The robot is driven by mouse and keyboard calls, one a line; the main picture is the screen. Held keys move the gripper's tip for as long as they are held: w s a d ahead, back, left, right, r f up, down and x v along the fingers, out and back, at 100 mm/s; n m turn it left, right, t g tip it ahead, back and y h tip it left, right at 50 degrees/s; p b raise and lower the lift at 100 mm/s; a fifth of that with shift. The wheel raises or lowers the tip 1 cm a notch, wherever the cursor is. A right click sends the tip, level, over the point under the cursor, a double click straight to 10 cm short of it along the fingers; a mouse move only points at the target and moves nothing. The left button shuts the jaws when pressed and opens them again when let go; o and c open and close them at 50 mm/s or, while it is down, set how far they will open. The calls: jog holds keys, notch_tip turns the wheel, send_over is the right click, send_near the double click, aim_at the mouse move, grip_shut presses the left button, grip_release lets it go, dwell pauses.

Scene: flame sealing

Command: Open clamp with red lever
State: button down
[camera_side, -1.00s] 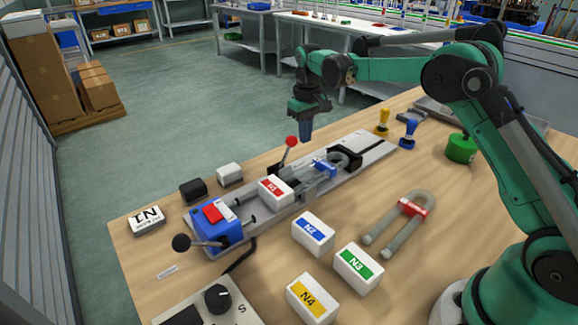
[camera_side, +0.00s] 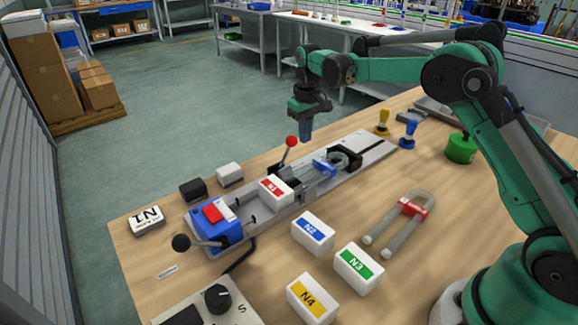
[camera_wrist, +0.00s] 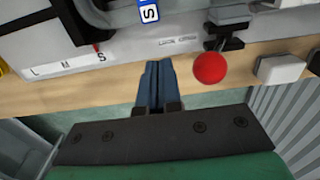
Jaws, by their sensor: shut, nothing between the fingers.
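The red lever (camera_side: 291,141) is a ball knob on a dark stem, tilted up from the far side of the clamp rail. In the wrist view its red ball (camera_wrist: 209,68) is just right of my fingertips. The clamp (camera_side: 345,159) is the dark block on the grey rail, near a curved glass tube with a blue collar. Whether its jaws are open is too small to tell. My gripper (camera_side: 306,136) hangs with fingers down beyond the rail, a little right of the red ball and apart from it. In the wrist view my gripper's blue fingers (camera_wrist: 156,80) are together and empty.
The grey rail (camera_side: 375,150) also bears a blue unit (camera_side: 213,226) with a black-knobbed lever (camera_side: 181,242). White blocks N2 (camera_side: 313,232), N3 (camera_side: 359,268) and N4 (camera_side: 312,298) stand in front. A U-shaped tube (camera_side: 405,225) lies at right.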

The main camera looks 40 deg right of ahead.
jog(key=shift+a, duration=0.2)
dwell(0.3)
jog(key=shift+a, duration=1)
jog(key=shift+d, duration=0.6)
notch_tip(320, 180, up, 8)
dwell(0.5)
jog(key=shift+r, duration=0.1)
